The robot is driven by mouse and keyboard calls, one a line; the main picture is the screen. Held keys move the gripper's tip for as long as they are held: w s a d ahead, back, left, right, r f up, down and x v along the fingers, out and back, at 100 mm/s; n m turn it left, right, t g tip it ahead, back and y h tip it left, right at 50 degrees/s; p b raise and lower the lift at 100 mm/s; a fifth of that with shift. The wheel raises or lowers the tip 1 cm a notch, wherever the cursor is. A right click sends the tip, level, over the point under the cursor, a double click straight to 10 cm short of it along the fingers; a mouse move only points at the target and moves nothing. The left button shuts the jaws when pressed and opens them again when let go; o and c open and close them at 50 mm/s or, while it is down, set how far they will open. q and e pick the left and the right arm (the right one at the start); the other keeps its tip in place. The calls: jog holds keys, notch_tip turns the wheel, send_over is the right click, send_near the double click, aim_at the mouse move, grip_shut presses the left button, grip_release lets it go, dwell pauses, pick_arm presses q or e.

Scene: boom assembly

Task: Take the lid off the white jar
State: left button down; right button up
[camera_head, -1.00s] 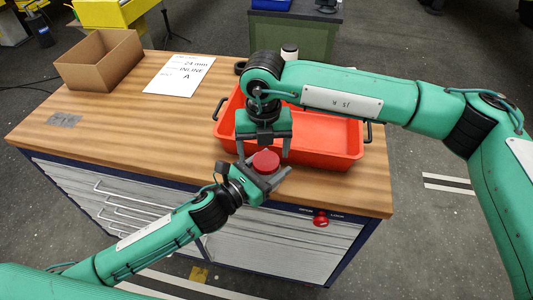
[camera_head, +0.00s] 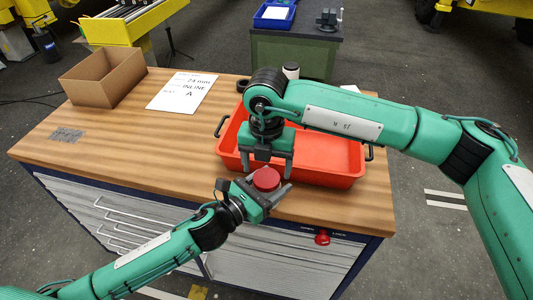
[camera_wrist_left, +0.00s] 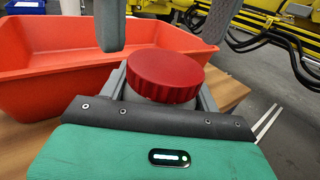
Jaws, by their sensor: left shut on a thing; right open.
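The jar's round red lid (camera_head: 266,179) faces up over the bench's front edge. It shows large in the left wrist view (camera_wrist_left: 165,75), with a ribbed rim. The white body below it is mostly hidden. My left gripper (camera_head: 272,190) is shut on the jar from the front left, its fingers on both sides below the lid. My right gripper (camera_head: 267,172) points down just above and behind the lid. It is open, and its two fingers (camera_wrist_left: 160,30) stand apart beyond the lid in the left wrist view. I see no contact with the lid.
A red tray (camera_head: 320,170) lies close behind the grippers, partly under my right arm. A cardboard box (camera_head: 103,77) and a printed sheet (camera_head: 182,92) are at the back left. A small white cylinder (camera_head: 291,70) stands behind my right arm.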

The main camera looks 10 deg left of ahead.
aim_at(266, 178)
jog(key=shift+f, duration=1.55)
jog(key=shift+c, duration=0.3)
jog(key=c, duration=1)
jog(key=shift+n, duration=1.8)
jog(key=o, duration=1.1)
jog(key=shift+s+a, duration=0.1)
jog(key=shift+a, duration=0.05)
jog(key=shift+r, duration=0.1)
